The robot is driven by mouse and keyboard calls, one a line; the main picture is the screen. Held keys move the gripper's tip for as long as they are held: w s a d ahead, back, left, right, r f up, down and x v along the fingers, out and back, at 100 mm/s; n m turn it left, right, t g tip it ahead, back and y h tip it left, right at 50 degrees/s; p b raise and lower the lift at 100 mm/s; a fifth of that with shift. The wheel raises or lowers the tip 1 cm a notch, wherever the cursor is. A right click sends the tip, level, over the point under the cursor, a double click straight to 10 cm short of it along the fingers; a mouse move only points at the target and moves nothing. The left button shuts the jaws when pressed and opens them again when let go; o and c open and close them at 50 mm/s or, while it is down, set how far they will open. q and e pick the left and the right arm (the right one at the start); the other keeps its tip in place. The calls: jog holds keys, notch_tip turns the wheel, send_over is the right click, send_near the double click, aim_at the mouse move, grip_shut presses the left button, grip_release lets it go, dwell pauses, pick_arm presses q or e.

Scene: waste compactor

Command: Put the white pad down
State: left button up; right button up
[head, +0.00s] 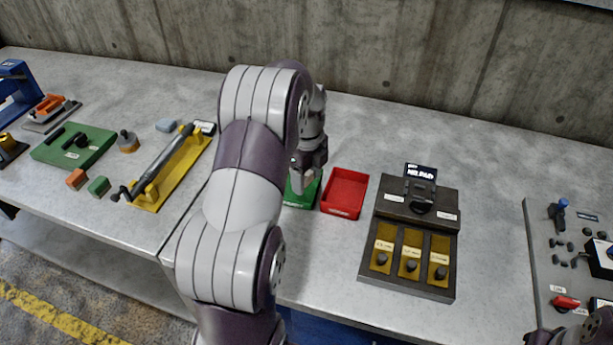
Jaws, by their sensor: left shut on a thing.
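My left gripper (304,178) is over the green tray (300,203), left of the red tray. It is shut on a small pale piece, which looks like the white pad (299,182). The fingers hide much of the pad, and I cannot tell whether it touches the tray floor. My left arm covers part of the green tray. Dark parts at the lower right corner look like my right gripper (570,338), cut by the frame edge; its jaws cannot be made out.
The red tray (345,194) looks empty. Right of it stands a dark device (410,285) with yellow slots and a small lit display (421,173). A control panel (545,245) is far right. A yellow fixture (170,175), green plate (73,147) and small blocks lie left. The table behind the trays is clear.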

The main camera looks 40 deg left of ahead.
pick_arm(q)
jog(key=w+a+f, duration=0.1)
jog(key=w+a, duration=0.1)
jog(key=w+a+f, duration=0.2)
jog(key=shift+w+a+f+p, duration=0.2)
jog(key=shift+f+p, duration=0.1)
jog(key=shift+f, duration=0.25)
notch_tip(320, 180, down, 3)
jog(key=shift+s+d+f+p, duration=0.1)
jog(key=shift+s+f+p, duration=0.1)
jog(key=shift+p, duration=0.15)
jog(key=shift+w+f, duration=0.15)
jog(key=shift+f, duration=0.05)
jog(key=o, duration=1.1)
jog(key=shift+o, duration=0.2)
